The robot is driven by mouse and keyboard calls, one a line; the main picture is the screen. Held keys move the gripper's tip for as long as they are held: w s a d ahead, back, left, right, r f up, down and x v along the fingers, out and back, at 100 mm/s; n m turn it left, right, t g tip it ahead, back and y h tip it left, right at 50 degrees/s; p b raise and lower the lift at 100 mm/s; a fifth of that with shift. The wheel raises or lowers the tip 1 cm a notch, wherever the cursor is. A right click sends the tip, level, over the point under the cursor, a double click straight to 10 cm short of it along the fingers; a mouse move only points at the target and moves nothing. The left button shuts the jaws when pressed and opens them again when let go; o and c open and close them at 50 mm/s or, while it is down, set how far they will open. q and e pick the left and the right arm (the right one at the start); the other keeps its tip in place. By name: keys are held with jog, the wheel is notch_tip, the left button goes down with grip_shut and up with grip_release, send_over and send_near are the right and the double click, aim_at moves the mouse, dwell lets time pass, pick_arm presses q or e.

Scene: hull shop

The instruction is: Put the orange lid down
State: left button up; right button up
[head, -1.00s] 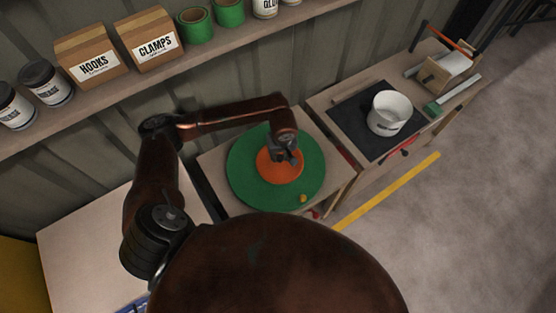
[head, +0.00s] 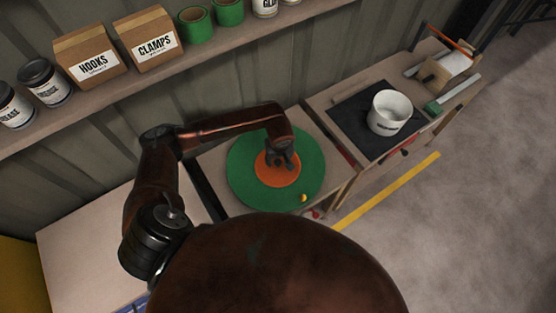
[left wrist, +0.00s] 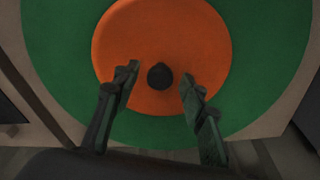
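The orange lid (head: 265,178) lies flat near the middle of a round green disc (head: 245,190). In the left wrist view the lid (left wrist: 165,30) shows its dark round knob (left wrist: 160,76) on top. My left gripper (head: 283,164) is over the lid, pointing down. In the left wrist view its two fingers (left wrist: 159,78) stand apart on either side of the knob, with a visible gap on both sides. It is open and holds nothing. My right gripper is not in view.
A small orange-yellow knob (head: 304,198) sits near the disc's front edge. To the right, a white pot (head: 388,112) stands on a dark mat (head: 350,118). A shelf above holds boxes (head: 90,65), jars and green rolls. The table at left (head: 85,235) is mostly bare.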

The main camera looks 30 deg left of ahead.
aim_at(279, 169)
pick_arm(q)
notch_tip(279, 169, up, 12)
jog(key=s+d, duration=0.1)
jog(key=shift+s, duration=0.2)
dwell(0.4)
jog(key=shift+d, duration=0.1)
dwell(0.4)
